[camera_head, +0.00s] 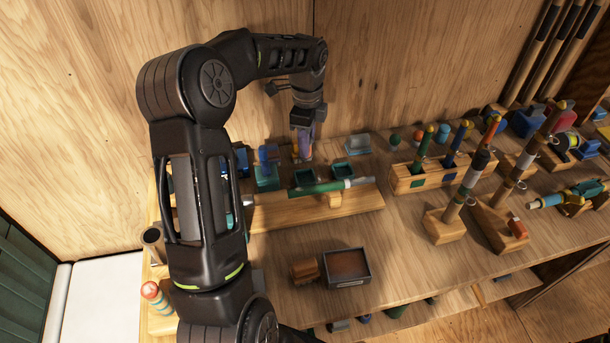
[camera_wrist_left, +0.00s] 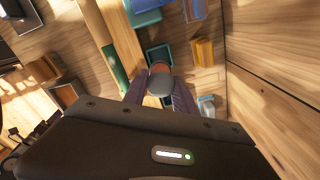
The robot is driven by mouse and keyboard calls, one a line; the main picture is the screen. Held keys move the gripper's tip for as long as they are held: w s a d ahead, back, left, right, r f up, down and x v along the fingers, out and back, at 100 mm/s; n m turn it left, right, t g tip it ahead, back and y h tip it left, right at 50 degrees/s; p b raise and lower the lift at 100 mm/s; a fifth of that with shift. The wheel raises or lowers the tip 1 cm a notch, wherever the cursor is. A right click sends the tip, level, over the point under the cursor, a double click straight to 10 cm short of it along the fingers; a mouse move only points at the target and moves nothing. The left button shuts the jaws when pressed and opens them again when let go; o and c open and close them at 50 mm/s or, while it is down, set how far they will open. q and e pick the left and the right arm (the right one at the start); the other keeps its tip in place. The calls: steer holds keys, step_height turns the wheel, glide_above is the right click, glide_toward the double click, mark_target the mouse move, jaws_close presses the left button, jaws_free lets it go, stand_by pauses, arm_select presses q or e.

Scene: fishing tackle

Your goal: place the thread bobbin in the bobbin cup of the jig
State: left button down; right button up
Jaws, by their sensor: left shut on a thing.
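My left gripper (camera_head: 303,148) reaches down at the back of the bench near the plywood wall, above the teal trays. In the left wrist view its two fingers (camera_wrist_left: 160,98) are shut on a small rounded grey piece with a brown edge (camera_wrist_left: 160,82), which I take to be the thread bobbin. In the head view the held piece is mostly hidden by the fingers. A long wooden jig (camera_head: 325,213) with a green rod (camera_head: 318,188) across it lies in front of the gripper. I cannot make out which part is the bobbin cup. My right gripper does not show.
Small teal trays (camera_head: 267,183) stand behind the jig. A wooden rack (camera_head: 408,184) with upright handles is to the right. A dark-rimmed box (camera_head: 347,268) lies in front. Bare bench shows between the box and the rack.

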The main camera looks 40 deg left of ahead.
arm_select(q)
steer(key=shift+s+d+r, duration=0.1)
step_height(320, 180, down, 7)
steer(key=shift+r+b, duration=0.2)
steer(key=shift+b, duration=0.25)
steer(key=shift+f+b, duration=1.15)
steer(key=shift+f, duration=0.65)
